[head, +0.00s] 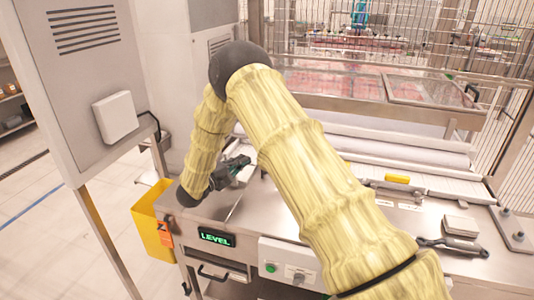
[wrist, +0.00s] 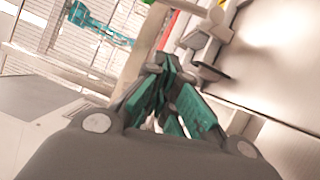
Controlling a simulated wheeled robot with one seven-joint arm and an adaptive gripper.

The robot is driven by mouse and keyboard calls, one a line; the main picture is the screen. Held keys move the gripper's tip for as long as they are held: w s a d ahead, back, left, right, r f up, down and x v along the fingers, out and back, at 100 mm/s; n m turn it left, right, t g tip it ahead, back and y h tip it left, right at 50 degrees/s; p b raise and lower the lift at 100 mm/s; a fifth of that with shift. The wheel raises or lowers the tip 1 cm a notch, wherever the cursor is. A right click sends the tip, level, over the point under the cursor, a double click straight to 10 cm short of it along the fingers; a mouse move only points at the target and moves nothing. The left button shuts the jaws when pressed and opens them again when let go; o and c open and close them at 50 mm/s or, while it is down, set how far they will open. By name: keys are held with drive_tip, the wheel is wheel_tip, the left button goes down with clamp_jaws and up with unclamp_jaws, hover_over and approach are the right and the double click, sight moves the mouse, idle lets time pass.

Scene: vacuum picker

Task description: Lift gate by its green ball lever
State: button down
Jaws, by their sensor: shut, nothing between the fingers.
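My gripper (head: 236,165) is at the left end of the steel counter, partly hidden by my arm in the head view. In the wrist view my gripper (wrist: 163,85) has its teal-padded fingers together, with nothing between them. No green ball lever can be made out in the head view. A clear framed panel (head: 432,90) with a black handle stands at the back; I cannot tell whether it is the gate.
The steel counter (head: 300,222) carries a yellow-topped item (head: 397,179), a black-handled tool (head: 453,244) and a grey block (head: 460,226). A yellow bin (head: 150,225) hangs at its left end. A grey cabinet (head: 85,90) stands left of my arm. White rolls (head: 400,147) lie behind the counter.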

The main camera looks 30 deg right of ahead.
drive_tip(key=shift+a+r, duration=0.1)
drive_tip(key=shift+r, duration=0.05)
drive_tip(key=d+r+p, duration=0.1)
drive_tip(key=d+p, duration=0.3)
drive_tip(key=d, duration=0.7)
drive_tip(key=shift+s+d+r+p, duration=0.15)
drive_tip(key=shift+s+d+p, duration=0.15)
drive_tip(key=shift+s, duration=0.15)
drive_tip(key=shift+r, duration=0.1)
idle(0.4)
